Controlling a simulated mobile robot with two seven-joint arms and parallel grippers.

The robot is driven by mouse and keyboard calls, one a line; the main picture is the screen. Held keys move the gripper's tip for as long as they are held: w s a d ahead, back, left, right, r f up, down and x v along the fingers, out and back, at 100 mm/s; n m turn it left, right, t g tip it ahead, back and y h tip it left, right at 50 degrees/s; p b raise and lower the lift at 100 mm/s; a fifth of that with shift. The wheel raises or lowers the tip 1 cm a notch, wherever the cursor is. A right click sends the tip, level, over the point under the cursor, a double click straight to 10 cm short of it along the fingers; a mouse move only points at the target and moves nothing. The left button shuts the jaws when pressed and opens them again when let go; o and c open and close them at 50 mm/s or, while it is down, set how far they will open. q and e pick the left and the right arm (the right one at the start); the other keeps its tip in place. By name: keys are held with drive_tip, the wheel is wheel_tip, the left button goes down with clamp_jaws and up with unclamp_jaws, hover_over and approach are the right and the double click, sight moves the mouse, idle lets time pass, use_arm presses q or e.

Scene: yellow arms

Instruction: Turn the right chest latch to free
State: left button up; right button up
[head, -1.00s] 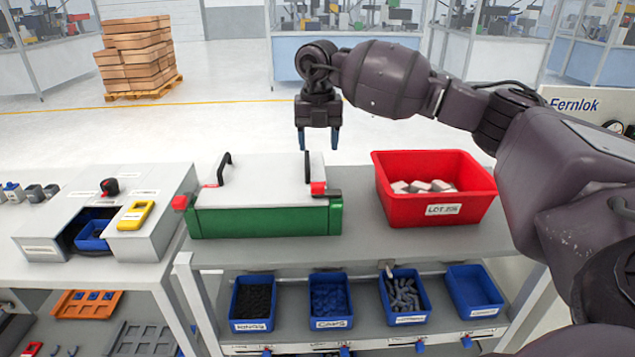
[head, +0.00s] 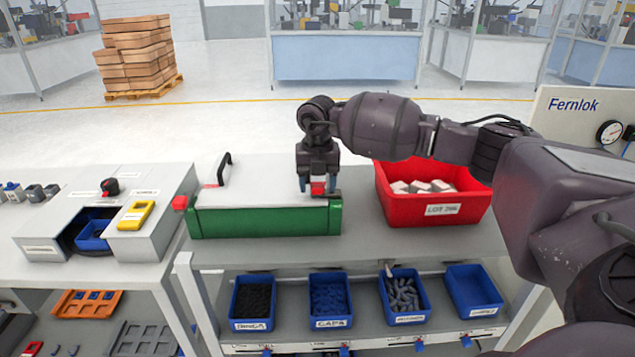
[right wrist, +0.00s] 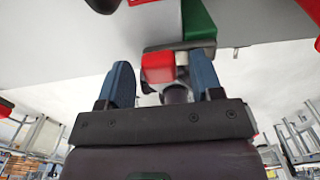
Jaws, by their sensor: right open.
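The chest (head: 265,221) is green with a pale grey lid (head: 260,183) and stands closed on the grey bench. Its right latch (head: 318,188) is a red block at the front right corner; it also shows in the right wrist view (right wrist: 158,68). A left red latch (head: 180,203) is at the other front corner. My right gripper (head: 318,184) is open, with its blue fingers to either side of the right latch; in the right wrist view its fingertips (right wrist: 160,75) flank the red block with gaps. Whether they touch it I cannot tell. My left gripper is not in view.
A red bin (head: 425,208) with pale blocks stands close right of the chest. A black lid handle (head: 224,169) rises at the lid's left. Blue bins (head: 331,322) sit on the shelf below. A grey station with a yellow device (head: 136,215) stands left.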

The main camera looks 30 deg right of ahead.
drive_tip(key=c, duration=0.9)
drive_tip(key=shift+c, duration=0.2)
